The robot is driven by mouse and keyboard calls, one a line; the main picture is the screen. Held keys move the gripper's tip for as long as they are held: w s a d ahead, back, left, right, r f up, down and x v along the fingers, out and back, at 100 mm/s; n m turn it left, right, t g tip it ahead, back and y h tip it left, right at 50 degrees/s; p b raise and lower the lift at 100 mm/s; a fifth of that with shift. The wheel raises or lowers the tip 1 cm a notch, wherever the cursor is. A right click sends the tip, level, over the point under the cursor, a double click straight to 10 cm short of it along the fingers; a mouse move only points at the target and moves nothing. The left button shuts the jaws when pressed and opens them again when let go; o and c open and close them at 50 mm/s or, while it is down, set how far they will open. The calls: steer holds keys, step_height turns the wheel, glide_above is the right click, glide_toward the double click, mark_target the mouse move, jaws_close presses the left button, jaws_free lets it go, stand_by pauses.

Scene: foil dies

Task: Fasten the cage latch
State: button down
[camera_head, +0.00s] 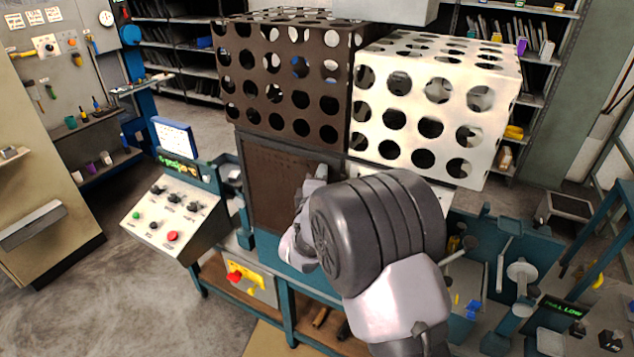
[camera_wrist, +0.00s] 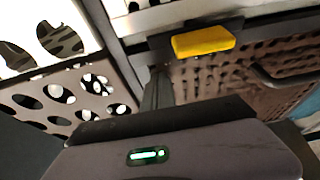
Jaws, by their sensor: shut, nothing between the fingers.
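The cage has a dark brown perforated upper box (camera_head: 285,115) and a white perforated box (camera_head: 405,115) beside it. Below the brown box is a brown mesh panel (camera_head: 272,178) in a grey frame. It also shows in the wrist view (camera_wrist: 225,85). A yellow tab (camera_wrist: 203,41), which looks like the latch, sits on a dark bracket at the frame edge. My gripper (camera_wrist: 157,88) is shut and empty, its dark fingers pointing at the frame just below and left of the yellow tab. I cannot tell whether they touch. In the head view my arm hides the tab and fingertips.
A dark handle (camera_wrist: 280,80) crosses the mesh at right in the wrist view. A control console (camera_head: 172,215) with knobs and a red button stands left of the cage. A blue bench with metal fixtures (camera_head: 520,275) is at right. The floor (camera_head: 90,270) at left is clear.

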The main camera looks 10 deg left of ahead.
mark_target(343, 179)
steer(key=d, duration=0.1)
steer(key=s+d, duration=0.1)
steer(key=d, duration=0.1)
steer(key=shift+s+d, duration=0.15)
steer(key=shift+s, duration=0.05)
steer(key=shift+b, duration=0.3)
steer(key=b, duration=0.2)
steer(key=f+m+b, duration=0.1)
steer(key=b, duration=0.1)
steer(key=shift+d+t+b, duration=0.25)
steer(key=shift+t+b, duration=0.05)
steer(key=shift+b, duration=0.1)
steer(key=m+b, duration=0.1)
steer(key=b, duration=0.1)
steer(key=d+m+b, duration=0.1)
steer(key=b, duration=0.1)
steer(key=shift+s+b, duration=0.25)
steer(key=shift+b, duration=0.1)
steer(key=shift+s+d+r+m+t+b, duration=0.1)
steer(key=shift+d+r+m+t+b, duration=0.25)
steer(key=shift+m+b, duration=0.7)
steer(key=shift+r+n, duration=0.25)
steer(key=shift+r, duration=0.05)
